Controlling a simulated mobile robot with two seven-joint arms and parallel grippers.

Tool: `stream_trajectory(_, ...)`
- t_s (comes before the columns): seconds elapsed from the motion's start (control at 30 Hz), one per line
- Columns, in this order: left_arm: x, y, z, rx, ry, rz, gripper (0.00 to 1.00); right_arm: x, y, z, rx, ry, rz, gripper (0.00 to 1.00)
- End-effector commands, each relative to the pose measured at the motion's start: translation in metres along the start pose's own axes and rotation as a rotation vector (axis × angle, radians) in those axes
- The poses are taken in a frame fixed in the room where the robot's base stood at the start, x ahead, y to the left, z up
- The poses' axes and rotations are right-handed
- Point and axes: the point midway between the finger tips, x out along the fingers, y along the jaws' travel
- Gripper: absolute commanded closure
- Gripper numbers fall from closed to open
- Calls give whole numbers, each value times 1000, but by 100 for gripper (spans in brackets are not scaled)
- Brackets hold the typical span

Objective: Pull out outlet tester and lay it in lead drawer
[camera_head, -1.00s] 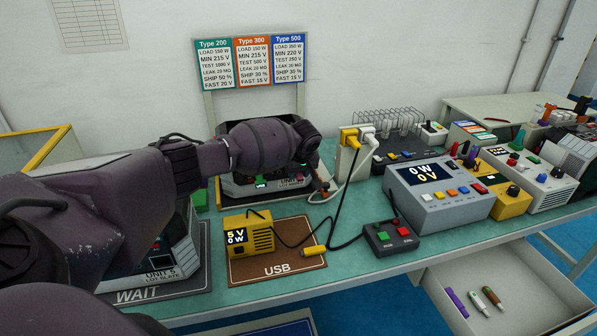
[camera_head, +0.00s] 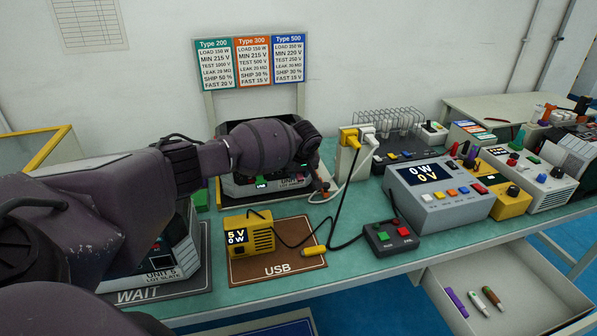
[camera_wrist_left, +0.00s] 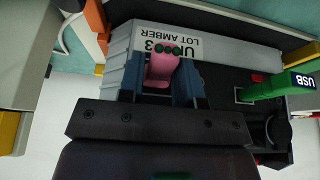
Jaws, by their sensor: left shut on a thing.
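In the left wrist view, my left gripper (camera_wrist_left: 159,82) is shut on a pink piece with green dots, which I take to be the outlet tester (camera_wrist_left: 160,66). The tester is at the face of a grey and black unit (camera_wrist_left: 225,52) labelled LOT AMBER; I cannot tell whether it is still seated in a socket. In the head view, my left arm reaches across the unit (camera_head: 240,187) below the type signs, and its fingertips and the tester are hidden. The lead drawer (camera_head: 540,297) stands open at lower right. My right gripper is not in view.
A green USB stick (camera_wrist_left: 290,85) sticks out of the same unit. The drawer holds a purple piece (camera_head: 456,302) and two other small sticks, with bare floor at right. A yellow meter (camera_head: 249,234), cables, a power strip (camera_head: 347,165) and a grey wattmeter (camera_head: 440,192) crowd the bench.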

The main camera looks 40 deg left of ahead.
Motion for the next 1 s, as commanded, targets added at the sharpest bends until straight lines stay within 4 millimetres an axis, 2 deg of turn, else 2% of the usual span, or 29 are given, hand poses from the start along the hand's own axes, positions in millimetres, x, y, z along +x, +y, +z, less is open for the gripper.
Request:
stream_trajectory(0.13,0,1,3,2,-3,0,100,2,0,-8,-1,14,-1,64)
stream_trajectory(0.37,-1,2,5,3,-4,2,100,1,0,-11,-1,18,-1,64)
stream_trajectory(1.0,-2,1,7,2,-3,2,100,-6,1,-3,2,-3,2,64)
